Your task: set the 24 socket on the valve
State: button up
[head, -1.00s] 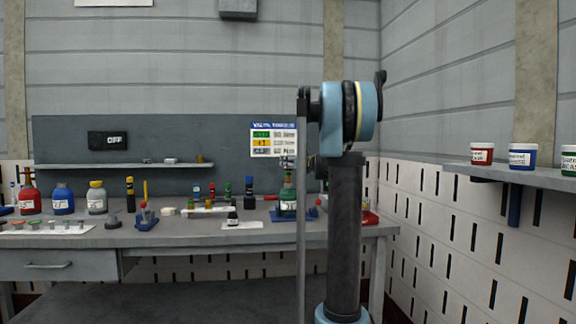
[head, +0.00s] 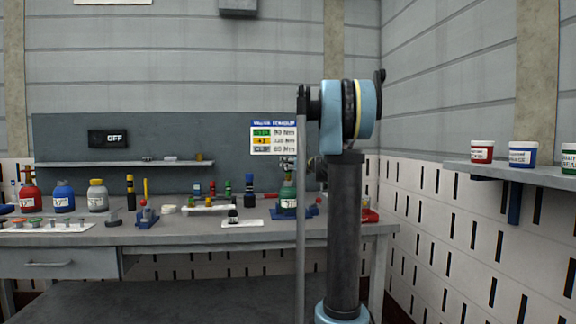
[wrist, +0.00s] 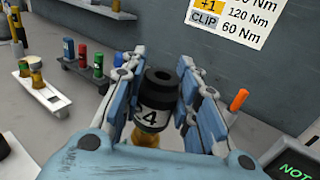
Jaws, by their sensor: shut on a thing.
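My gripper (wrist: 148,82) is shut on a black socket (wrist: 152,103) with a white label whose visible digit is 4. The socket stands roughly upright between the fingers, its round opening facing up. A brass-coloured part (wrist: 146,137) shows just below it in the wrist view; whether the socket sits on it or only hangs above it, I cannot tell. In the head view, a green cylinder (head: 288,196) stands in a blue holder at the bench's right, with my gripper (head: 288,165) just over its top, partly hidden by my arm.
An orange upright piece (wrist: 238,100) and a dark display (wrist: 296,165) stand to the right. A torque sign (head: 273,137) hangs behind.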

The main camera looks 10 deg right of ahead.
jog(key=shift+f, duration=1.5)
jog(key=o, duration=1.2)
jog(key=shift+r, duration=3)
